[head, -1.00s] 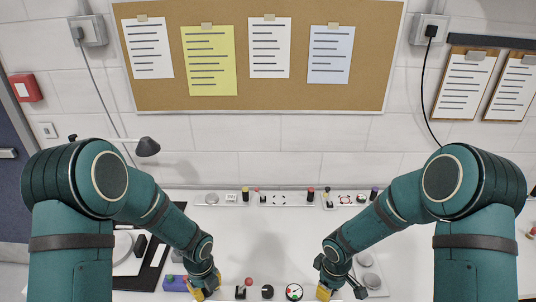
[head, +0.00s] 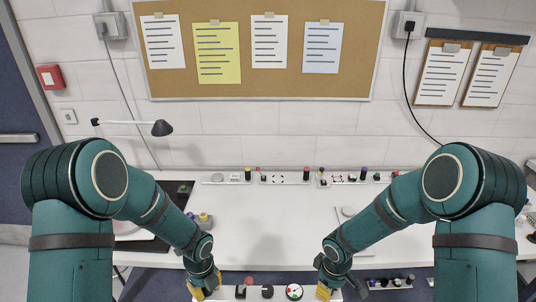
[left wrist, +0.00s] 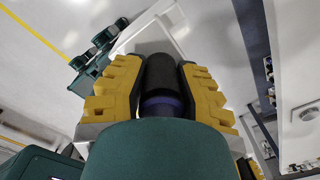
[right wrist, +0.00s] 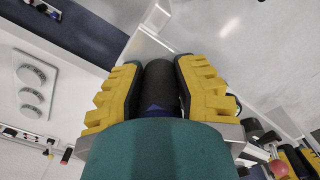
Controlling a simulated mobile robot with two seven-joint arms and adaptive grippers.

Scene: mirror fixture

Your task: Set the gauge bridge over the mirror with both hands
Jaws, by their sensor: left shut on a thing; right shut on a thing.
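The gauge bridge (head: 281,295) is a pale bar with a red ball, dark knobs and a round white dial, low in the head view. My left gripper (head: 204,292) is at its left end and my right gripper (head: 324,290) at its right end. In the left wrist view the yellow jaws are shut on a black handle (left wrist: 160,75) with a blue band. In the right wrist view they are shut on a similar black handle (right wrist: 161,85). The bridge hangs in front of the table's front edge. I cannot make out the mirror with certainty.
The white table (head: 270,225) has a wide clear middle. Small fixtures with knobs line its back edge. A black mat (head: 150,244) with a pale round item lies at the left, a desk lamp (head: 161,128) behind it. Several small parts (head: 390,283) sit at lower right.

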